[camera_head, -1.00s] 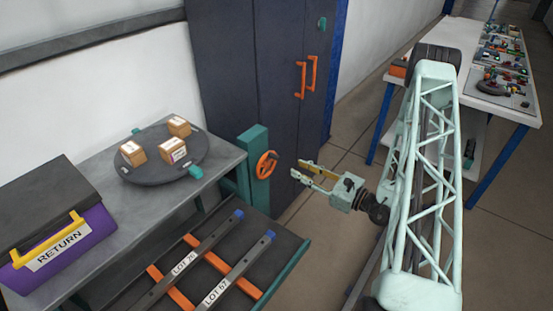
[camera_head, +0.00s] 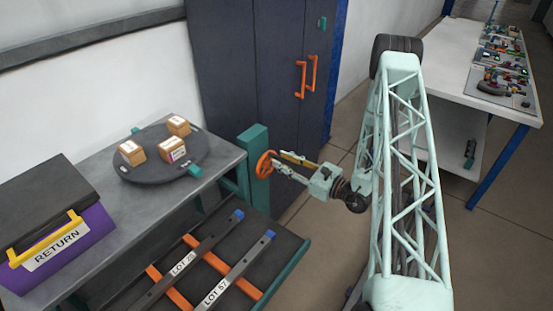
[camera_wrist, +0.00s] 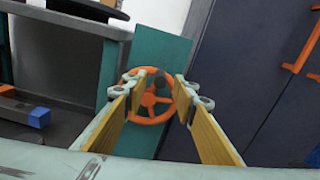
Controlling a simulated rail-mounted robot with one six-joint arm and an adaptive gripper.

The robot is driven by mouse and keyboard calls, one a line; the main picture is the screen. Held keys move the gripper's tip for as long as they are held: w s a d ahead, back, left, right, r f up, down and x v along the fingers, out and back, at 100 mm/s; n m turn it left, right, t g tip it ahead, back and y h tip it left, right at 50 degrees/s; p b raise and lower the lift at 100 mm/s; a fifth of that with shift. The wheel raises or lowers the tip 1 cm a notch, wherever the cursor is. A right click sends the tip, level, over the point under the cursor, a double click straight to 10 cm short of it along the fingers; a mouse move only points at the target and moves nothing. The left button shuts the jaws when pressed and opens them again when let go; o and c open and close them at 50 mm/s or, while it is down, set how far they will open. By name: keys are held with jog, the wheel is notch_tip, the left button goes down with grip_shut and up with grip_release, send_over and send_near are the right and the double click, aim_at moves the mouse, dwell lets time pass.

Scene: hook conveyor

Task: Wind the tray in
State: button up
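An orange handwheel (camera_head: 264,165) with a dark knob is mounted on a teal post (camera_head: 253,142) beside the bench; it also shows in the wrist view (camera_wrist: 148,119). The tray (camera_head: 288,252) is a dark surface with a teal edge, below and in front of the bench. It holds two dark bars labelled LOT on orange cross strips. My gripper (camera_head: 279,164) is open with its fingertips close to the wheel. In the wrist view the wheel and its knob show between the open fingers (camera_wrist: 157,88). I cannot tell whether the fingers touch it.
A grey bench (camera_head: 226,158) carries a dark round turntable (camera_head: 135,173) with three small boxes, and a purple RETURN box (camera_head: 75,262). A dark cabinet (camera_head: 225,70) with orange handles stands behind the wheel. A white table (camera_head: 440,75) with cluttered boards is at the right.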

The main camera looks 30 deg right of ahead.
aim_at(279, 159)
jog(key=shift+x, duration=1.65)
grip_shut()
